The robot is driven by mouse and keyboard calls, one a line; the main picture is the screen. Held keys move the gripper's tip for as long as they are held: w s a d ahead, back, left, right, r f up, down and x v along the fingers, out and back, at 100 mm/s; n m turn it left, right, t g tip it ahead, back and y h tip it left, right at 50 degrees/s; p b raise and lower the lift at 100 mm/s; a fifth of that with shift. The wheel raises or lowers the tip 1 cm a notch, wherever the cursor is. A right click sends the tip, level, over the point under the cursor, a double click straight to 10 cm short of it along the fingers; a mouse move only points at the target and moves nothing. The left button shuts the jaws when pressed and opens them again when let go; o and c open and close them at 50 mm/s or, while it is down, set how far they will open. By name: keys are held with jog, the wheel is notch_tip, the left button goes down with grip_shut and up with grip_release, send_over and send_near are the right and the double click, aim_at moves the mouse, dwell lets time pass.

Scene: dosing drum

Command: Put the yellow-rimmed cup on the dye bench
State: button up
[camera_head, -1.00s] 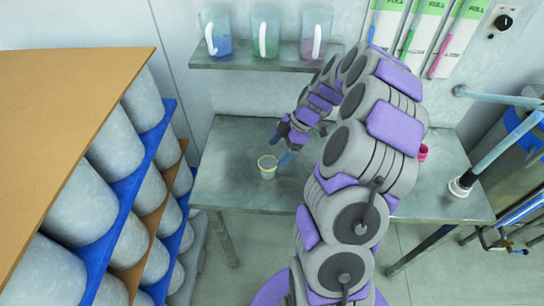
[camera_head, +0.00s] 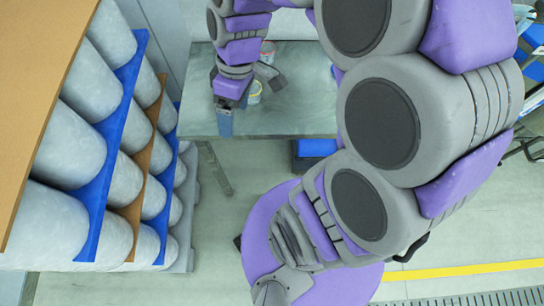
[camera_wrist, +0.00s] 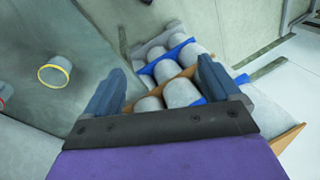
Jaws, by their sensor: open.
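The yellow-rimmed cup (camera_head: 255,92) stands upright on the metal bench (camera_head: 300,108), partly hidden by my gripper in the head view. In the wrist view the yellow-rimmed cup (camera_wrist: 55,74) is at the left, outside the jaws and apart from them. My gripper (camera_head: 248,100) is beside the cup, near the bench's left front. In the wrist view my gripper (camera_wrist: 160,86) is open, with nothing between its fingers. I cannot tell from the frames whether this bench is the dye bench.
A red-rimmed cup (camera_head: 267,50) stands farther back on the bench. A rack of grey drums (camera_head: 65,140) on blue and brown shelves fills the left side. A blue bin (camera_head: 315,148) is below the bench's front edge. Floor is free in front of the rack.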

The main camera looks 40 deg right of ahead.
jog(key=s+m+h, duration=0.2)
jog(key=s+m, duration=0.5)
jog(key=s, duration=0.7)
jog(key=shift+s+r+m+h, duration=0.25)
jog(key=shift+s+m+h, duration=0.1)
jog(key=shift+m+h, duration=0.05)
